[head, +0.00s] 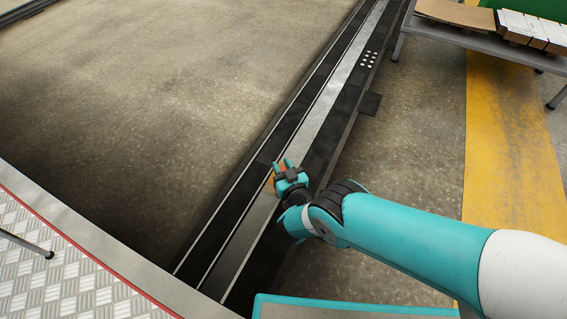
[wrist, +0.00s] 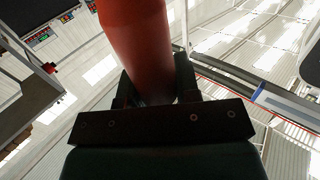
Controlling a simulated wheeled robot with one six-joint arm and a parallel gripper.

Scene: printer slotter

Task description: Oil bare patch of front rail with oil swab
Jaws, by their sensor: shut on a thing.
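The front rail (head: 335,88) runs diagonally through the head view, a pale metal strip between dark bands. The strip looks brighter above my gripper and duller grey (head: 243,240) below it; I cannot tell which stretch is the bare patch. My gripper (head: 282,167) is over the rail in the head view, its teal fingers toward the far end. It is shut on a red-orange cylinder, seen large in the wrist view (wrist: 137,45), which I take as the oil swab's handle. Only a bit of orange shows beside the fingers in the head view. The swab's tip is hidden, so contact with the rail cannot be told.
Bare concrete floor (head: 150,110) lies left of the rail. A table with boxes (head: 480,42) stands at the upper right, beside a yellow floor stripe (head: 500,130). A tread-plate platform with a red edge (head: 70,270) is at the lower left.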

